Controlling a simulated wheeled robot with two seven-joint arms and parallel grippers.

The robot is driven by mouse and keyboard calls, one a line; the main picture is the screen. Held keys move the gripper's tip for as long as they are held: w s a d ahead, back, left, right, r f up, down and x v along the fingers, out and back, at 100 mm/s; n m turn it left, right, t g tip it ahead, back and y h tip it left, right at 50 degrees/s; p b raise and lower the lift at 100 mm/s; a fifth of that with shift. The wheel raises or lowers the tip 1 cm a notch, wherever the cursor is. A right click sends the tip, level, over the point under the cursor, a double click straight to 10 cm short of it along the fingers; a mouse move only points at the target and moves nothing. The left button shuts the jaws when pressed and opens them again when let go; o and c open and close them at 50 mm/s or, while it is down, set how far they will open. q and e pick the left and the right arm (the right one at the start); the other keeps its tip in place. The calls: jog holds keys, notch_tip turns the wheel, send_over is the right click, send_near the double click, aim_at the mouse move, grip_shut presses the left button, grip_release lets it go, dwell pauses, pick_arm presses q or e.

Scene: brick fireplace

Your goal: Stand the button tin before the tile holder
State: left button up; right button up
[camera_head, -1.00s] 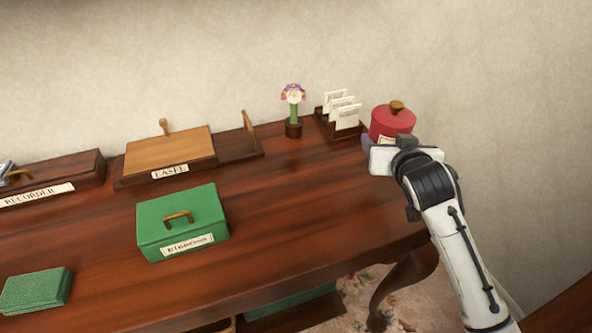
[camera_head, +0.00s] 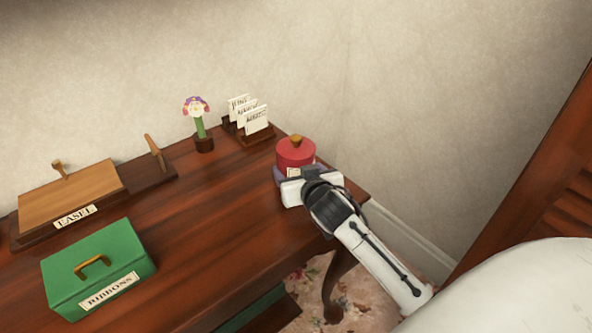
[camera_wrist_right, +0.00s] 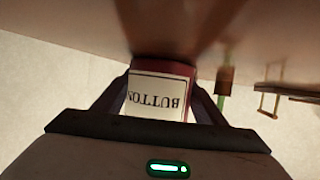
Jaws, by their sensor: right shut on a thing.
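The button tin is a round red tin with a brass knob (camera_head: 296,156), upright at the right end of the desk. Its label, partly reading BUTTONS, is upside down in the right wrist view (camera_wrist_right: 157,97). My right gripper (camera_head: 288,175) is shut on the tin from the near side, with a finger at each side. I cannot tell whether the tin's base touches the desk. The tile holder is a dark wooden rack with white lettered tiles (camera_head: 249,118), behind and left of the tin, with a small gap between them. My left gripper is not in view.
A flower in a brown pot (camera_head: 203,143) stands left of the tile holder. The easel box (camera_head: 70,193) and green ribbons box (camera_head: 98,265) are further left. Bare desk (camera_head: 215,190) lies in front of the holder. The desk's right edge is close to the tin; a wall is behind.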

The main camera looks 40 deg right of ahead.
jog(key=shift+r, duration=0.1)
jog(key=o, duration=1.2)
jog(key=shift+f, duration=0.25)
jog(key=shift+o, duration=0.2)
jog(key=shift+r, duration=0.25)
jog(key=v, duration=1.2)
jog(key=shift+p, duration=0.4)
